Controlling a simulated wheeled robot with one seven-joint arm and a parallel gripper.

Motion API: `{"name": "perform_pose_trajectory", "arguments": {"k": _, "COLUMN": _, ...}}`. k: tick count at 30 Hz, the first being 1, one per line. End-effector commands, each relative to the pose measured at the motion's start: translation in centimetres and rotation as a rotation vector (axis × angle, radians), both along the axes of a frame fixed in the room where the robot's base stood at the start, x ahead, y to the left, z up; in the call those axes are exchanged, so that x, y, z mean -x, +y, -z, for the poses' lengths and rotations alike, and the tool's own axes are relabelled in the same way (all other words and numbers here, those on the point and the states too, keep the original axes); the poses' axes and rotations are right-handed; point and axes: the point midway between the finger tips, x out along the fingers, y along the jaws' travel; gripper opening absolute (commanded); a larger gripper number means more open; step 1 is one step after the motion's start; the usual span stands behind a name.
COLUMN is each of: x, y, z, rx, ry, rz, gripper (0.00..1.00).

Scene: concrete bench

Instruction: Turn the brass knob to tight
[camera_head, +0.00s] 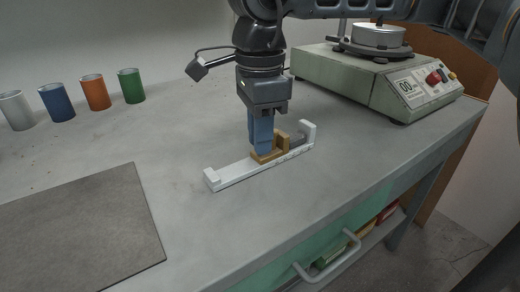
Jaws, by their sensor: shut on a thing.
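A brass-coloured part (281,142) sits on a long white rail-like fixture (232,174) near the middle of the bench. It looks blocky, and I cannot make out a round knob or any tight mark. The fingers hide some of the brass, so the exact contact is not visible.
White, blue, orange and green cups (131,86) stand in a row at the back left. A dark grey mat (82,232) lies front left. A pale green machine (345,80) with a display and red button stands back right. The bench around the fixture is clear.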

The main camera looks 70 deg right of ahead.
Motion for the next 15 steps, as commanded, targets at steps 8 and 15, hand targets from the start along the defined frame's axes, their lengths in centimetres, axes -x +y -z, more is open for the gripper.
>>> {"name": "perform_pose_trajectory", "arguments": {"k": 8, "x": -0.01, "y": -0.02, "z": 0.18, "rx": -0.001, "ry": -0.001, "rz": 0.098, "gripper": 0.00}}
{"name": "perform_pose_trajectory", "arguments": {"k": 15, "x": -0.01, "y": -0.03, "z": 0.01, "rx": -0.001, "ry": -0.001, "rz": 0.120, "gripper": 0.00}}
